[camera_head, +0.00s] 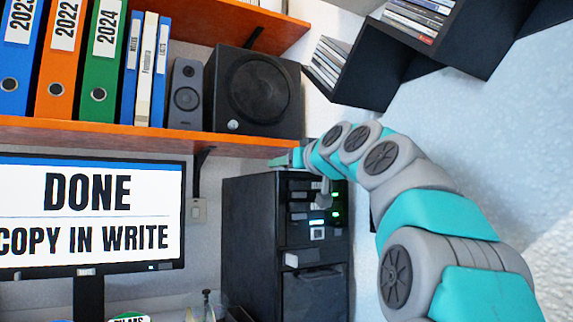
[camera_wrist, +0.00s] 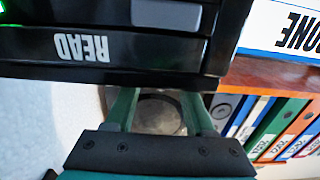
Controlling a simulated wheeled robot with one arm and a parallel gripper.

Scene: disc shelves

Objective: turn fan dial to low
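The black tower (camera_head: 250,235) stands below the orange shelf, with drive slots and green lights on its front. I cannot make out a fan dial for certain; my arm and gripper cover part of the tower's upper front. My gripper (camera_head: 278,162) is by the tower's top edge, just under the shelf. In the wrist view my gripper (camera_wrist: 158,95) has its two green fingers apart with nothing between them. A black drive front marked READ (camera_wrist: 80,47) is close ahead, upside down.
The orange shelf (camera_head: 60,131) carries binders, a small speaker (camera_head: 185,95) and a large black speaker (camera_head: 253,90). A monitor (camera_head: 90,215) is at the left. A white slab (camera_head: 305,258) juts from the tower's front. Black wall shelves (camera_head: 385,70) hold discs at upper right.

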